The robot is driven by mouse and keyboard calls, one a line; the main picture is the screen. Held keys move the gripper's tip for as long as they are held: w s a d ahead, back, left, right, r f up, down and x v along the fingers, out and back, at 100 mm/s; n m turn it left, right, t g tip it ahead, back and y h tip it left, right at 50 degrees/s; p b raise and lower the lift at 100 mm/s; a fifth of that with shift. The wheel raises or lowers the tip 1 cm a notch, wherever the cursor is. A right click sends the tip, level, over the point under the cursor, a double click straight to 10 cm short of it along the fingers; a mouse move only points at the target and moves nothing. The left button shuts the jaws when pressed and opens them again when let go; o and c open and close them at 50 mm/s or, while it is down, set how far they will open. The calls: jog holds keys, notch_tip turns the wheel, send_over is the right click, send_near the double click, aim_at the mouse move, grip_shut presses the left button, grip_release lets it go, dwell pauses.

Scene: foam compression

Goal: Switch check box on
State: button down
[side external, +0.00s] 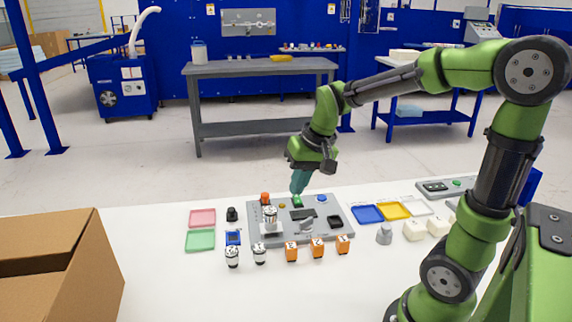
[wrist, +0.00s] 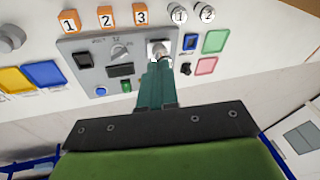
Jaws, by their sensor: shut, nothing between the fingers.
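The grey control box (side external: 255,228) lies on the white table; it also shows in the wrist view (wrist: 98,75). It carries a small green switch (side external: 297,202), also in the wrist view (wrist: 125,86), a black rocker (side external: 335,221), a blue button (side external: 322,198), a dial (wrist: 119,52) and a dark display (wrist: 120,70). I cannot tell whether any switch is on. My gripper (side external: 297,193) is shut and empty, pointing down just above the box's far edge by the green switch. Contact cannot be told. In the wrist view my teal fingers (wrist: 158,68) hide part of the box.
Orange numbered blocks (side external: 317,248) and two white cylinders (side external: 232,258) stand in front. Pink and green trays (side external: 200,240) lie left, blue and yellow trays (side external: 367,214) right. A cardboard box (side external: 60,265) fills the left corner.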

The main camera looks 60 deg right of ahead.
jog(key=s+a+r+n+t+y, duration=0.1)
jog(key=s+a+r+n+t, duration=0.1)
jog(key=s+a, duration=0.6)
notch_tip(320, 180, up, 2)
jog(key=shift+s+a+r+n+t, duration=0.15)
jog(key=shift+s+a+n+t, duration=0.25)
jog(key=shift+s+t, duration=0.45)
